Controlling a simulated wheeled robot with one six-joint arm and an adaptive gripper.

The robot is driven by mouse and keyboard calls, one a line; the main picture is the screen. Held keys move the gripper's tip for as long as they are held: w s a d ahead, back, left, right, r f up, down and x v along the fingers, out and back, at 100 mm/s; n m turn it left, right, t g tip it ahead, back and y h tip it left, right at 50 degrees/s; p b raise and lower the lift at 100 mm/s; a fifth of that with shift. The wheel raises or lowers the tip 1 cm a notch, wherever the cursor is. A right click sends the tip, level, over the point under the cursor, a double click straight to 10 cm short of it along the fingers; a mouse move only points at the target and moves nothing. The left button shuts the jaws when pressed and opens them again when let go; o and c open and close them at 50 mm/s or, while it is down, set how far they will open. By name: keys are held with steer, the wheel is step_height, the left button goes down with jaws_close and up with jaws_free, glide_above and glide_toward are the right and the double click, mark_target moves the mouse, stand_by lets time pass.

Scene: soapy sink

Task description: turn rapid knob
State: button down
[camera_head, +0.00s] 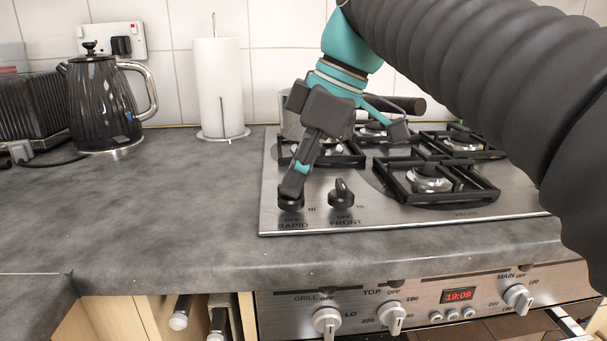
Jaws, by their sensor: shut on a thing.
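The rapid knob (291,202) is a black knob at the front left corner of the steel hob (282,222), above the printed word RAPID. My gripper (294,185) reaches down from above, and its fingertips are on this knob. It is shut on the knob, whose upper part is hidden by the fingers. The matching black front knob (342,194) stands just to the right, labelled FRONT, and is apart from my gripper.
Burners with black pan supports (436,183) fill the hob to the right. A pan (291,125) stands behind my gripper. A black kettle (101,105) and a paper towel roll (219,88) stand at the back left. The worktop (150,205) left of the hob is clear. Oven knobs (392,316) line the front.

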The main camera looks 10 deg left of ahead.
steer(key=shift+n, duration=0.6)
steer(key=shift+n+g, duration=0.3)
steer(key=c, duration=1.2)
jaws_free()
